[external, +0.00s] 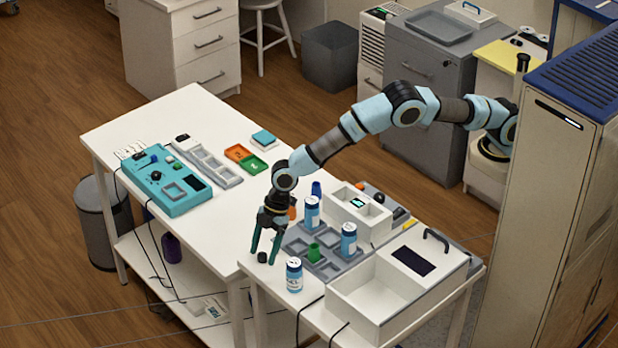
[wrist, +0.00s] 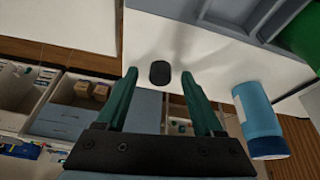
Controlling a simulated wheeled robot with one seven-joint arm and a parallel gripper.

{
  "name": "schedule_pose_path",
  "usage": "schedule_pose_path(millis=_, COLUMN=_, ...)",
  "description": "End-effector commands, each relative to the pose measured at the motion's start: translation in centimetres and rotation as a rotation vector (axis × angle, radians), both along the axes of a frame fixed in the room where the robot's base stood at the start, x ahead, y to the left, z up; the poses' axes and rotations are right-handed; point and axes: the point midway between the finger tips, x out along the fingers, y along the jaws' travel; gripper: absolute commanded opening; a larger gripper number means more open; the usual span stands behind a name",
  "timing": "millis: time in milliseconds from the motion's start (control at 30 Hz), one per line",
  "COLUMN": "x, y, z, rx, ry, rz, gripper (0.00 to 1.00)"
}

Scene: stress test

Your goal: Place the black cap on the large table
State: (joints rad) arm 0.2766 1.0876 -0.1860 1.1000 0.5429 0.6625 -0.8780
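The black cap (external: 262,258) is a small dark piece on the white surface of the smaller front table (external: 262,281), near its left corner. In the wrist view the cap (wrist: 159,73) shows as a dark oval between and beyond my fingertips. My gripper (external: 263,256) points down over it with its two green fingers apart, one on each side; it is open and empty. I cannot tell how far the fingertips are above the surface. The large table (external: 215,215) is the long white one, adjoining the smaller table at the left.
A blue-and-white can (external: 294,276) stands close to my gripper's right. A grey compartment tray (external: 295,243) with cans and a green cup is behind it, beside a white open box (external: 372,290). The large table carries a teal device (external: 165,182); its near end is clear.

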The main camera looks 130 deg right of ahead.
Motion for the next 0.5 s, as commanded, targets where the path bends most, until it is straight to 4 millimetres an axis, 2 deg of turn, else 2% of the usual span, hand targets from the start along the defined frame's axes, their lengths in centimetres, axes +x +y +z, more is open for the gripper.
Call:
schedule_pose_path(millis=67, x=-0.01, y=-0.01, z=0.01, rx=0.0, ry=0.0, rz=0.0, gripper=0.6)
schedule_pose_path(millis=500, x=-0.03, y=-0.01, z=0.02, rx=0.0, ry=0.0, rz=0.0, gripper=0.1)
